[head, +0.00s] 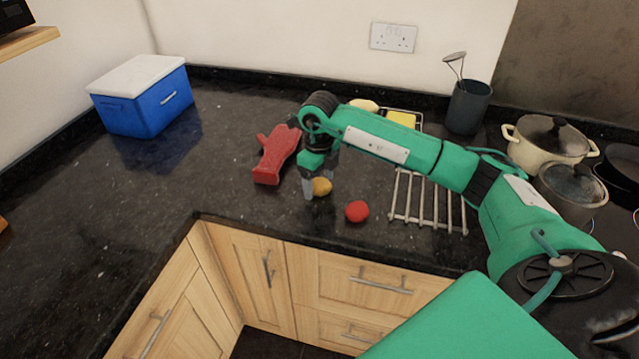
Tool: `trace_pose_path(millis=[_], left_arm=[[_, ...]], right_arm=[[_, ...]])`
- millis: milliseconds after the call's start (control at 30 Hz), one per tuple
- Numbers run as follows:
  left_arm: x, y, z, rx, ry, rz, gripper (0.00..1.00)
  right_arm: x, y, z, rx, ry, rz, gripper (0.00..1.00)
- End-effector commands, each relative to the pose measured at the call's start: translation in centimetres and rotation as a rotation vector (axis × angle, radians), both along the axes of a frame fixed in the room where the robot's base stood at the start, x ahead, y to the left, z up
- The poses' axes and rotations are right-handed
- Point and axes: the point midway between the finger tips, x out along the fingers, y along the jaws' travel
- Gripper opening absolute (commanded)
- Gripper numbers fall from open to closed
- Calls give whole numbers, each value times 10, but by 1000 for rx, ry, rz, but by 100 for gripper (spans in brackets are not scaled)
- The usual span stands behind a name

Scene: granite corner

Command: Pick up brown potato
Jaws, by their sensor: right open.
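A small rounded yellow-brown item (322,187), which looks like the brown potato, lies on the dark granite worktop near its front edge. My right gripper (311,190) points down right at it, with its fingers at the item's left side and partly in front of it. The right jaws are open; I cannot tell whether they touch the item. A pale beige rounded item (364,104) shows behind my right arm, partly hidden; I cannot tell what it is. My left gripper is out of view.
A red tomato-like item (357,211) lies just right of the gripper, and a red oven glove (275,154) lies left. A metal rack (428,205), a yellow item (401,119), pots (549,139) and a utensil holder (468,107) are right. A blue cooler (145,98) stands back left.

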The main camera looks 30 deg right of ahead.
Motion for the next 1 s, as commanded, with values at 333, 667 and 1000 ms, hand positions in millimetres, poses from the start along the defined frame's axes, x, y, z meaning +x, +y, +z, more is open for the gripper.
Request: trace_pose_path(millis=[333,667,1000], left_arm=[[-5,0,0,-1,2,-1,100],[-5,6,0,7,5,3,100],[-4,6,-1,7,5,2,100]], right_arm=[[0,0,-3,0,0,1,54],[0,0,-2,0,0,1,22],[1,0,5,0,-2,0,22]])
